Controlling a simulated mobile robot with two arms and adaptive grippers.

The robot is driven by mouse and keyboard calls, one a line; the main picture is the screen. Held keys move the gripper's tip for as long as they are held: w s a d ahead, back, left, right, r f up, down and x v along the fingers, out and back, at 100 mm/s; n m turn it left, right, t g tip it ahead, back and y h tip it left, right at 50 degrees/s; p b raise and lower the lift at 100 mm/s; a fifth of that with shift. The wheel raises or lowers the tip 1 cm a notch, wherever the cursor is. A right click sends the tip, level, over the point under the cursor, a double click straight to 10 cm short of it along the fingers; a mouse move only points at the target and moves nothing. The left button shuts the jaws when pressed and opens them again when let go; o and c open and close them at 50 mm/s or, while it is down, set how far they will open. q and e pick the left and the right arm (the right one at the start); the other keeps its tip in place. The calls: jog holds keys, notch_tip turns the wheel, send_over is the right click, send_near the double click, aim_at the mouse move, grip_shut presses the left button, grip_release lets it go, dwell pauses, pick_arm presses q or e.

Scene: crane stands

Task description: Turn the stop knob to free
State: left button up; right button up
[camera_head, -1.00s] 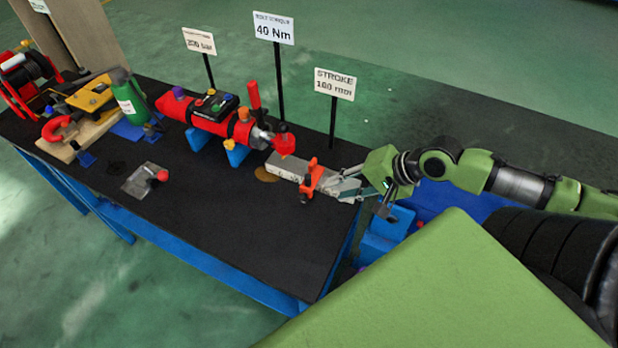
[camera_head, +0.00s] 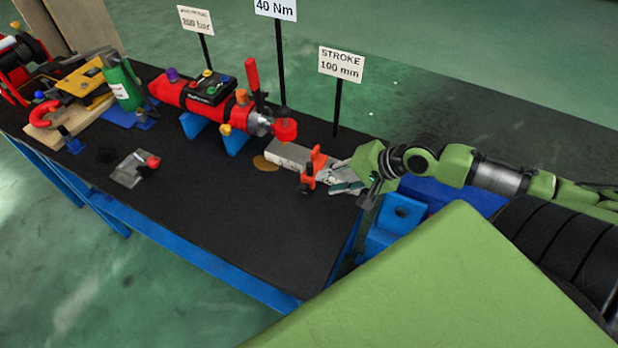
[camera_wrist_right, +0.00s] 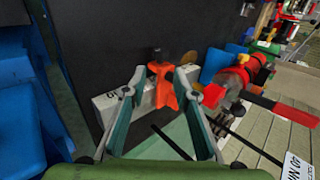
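The orange stop (camera_head: 317,160) sits across a grey bar (camera_head: 287,154) at the table's right end. A small knob (camera_head: 307,183) sticks out at the stop's near side. In the wrist view the orange stop (camera_wrist_right: 163,88) stands between my right gripper's fingers, with a dark-ended knob (camera_wrist_right: 157,54) beyond it. My right gripper (camera_head: 338,176) is at the bar's right end. Its fingers (camera_wrist_right: 158,92) are spread, one on each side of the stop, with a gap on the left side; contact on the right side is unclear. My left gripper is not in view.
A red cylinder tool (camera_head: 205,98) on blue supports lies left of the bar, with a red hook piece (camera_head: 285,130) near it. A sign reading STROKE 100 mm (camera_head: 341,65) stands behind. The black table top (camera_head: 230,215) in front is mostly clear.

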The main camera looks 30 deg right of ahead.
aim_at(307, 188)
jog(key=x, duration=0.9)
jog(key=shift+a, duration=0.1)
grip_shut()
